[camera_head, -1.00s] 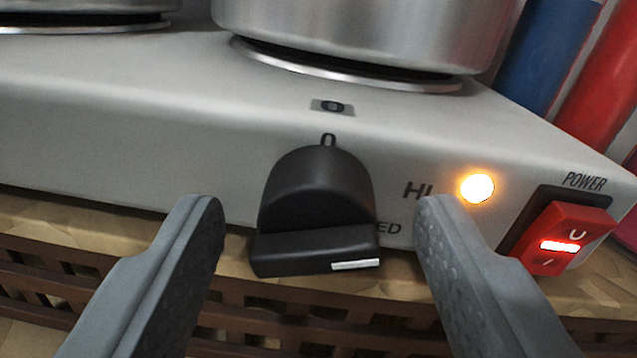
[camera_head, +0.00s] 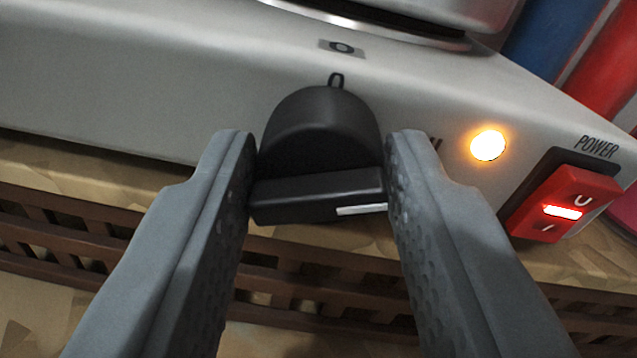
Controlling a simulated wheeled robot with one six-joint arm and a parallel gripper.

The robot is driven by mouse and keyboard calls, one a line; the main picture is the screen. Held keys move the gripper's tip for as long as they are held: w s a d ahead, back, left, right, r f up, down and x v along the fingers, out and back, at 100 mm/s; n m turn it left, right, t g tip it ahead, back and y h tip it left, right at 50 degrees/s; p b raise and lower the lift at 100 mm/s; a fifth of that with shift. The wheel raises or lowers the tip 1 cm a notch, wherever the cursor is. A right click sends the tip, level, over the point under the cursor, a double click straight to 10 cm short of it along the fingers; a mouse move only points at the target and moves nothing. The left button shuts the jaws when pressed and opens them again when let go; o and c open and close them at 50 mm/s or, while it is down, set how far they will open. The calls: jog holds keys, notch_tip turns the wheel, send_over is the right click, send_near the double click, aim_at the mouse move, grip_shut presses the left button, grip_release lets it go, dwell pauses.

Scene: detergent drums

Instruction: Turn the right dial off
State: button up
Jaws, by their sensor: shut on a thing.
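The black dial (camera_head: 322,130) sits on the front face of the silver hot plate (camera_head: 180,95). Its grip bar lies nearly level across the picture, with a white mark at its right end. A "0" mark shows just above the dial, and part of the "HI" print shows at its right; the rest of the print is hidden behind my right finger. My gripper (camera_head: 318,175) is shut on the dial, one finger touching each end of the grip bar. An orange light (camera_head: 488,146) glows to the right of the dial.
A red power switch (camera_head: 563,205), lit, sits right of my right finger. A metal pot (camera_head: 455,12) stands on the burner above. Blue (camera_head: 553,38) and red (camera_head: 603,75) containers stand behind at right. A brown slatted edge runs below the hot plate.

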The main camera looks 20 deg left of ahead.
jog(key=n, duration=1.2)
jog(key=shift+n+h, duration=0.3)
dwell(0.6)
jog(key=o, duration=1)
jog(key=shift+c, duration=0.2)
jog(key=shift+s, duration=0.1)
jog(key=v, duration=1.7)
jog(key=shift+r, duration=0.25)
jog(key=shift+s+d, duration=0.1)
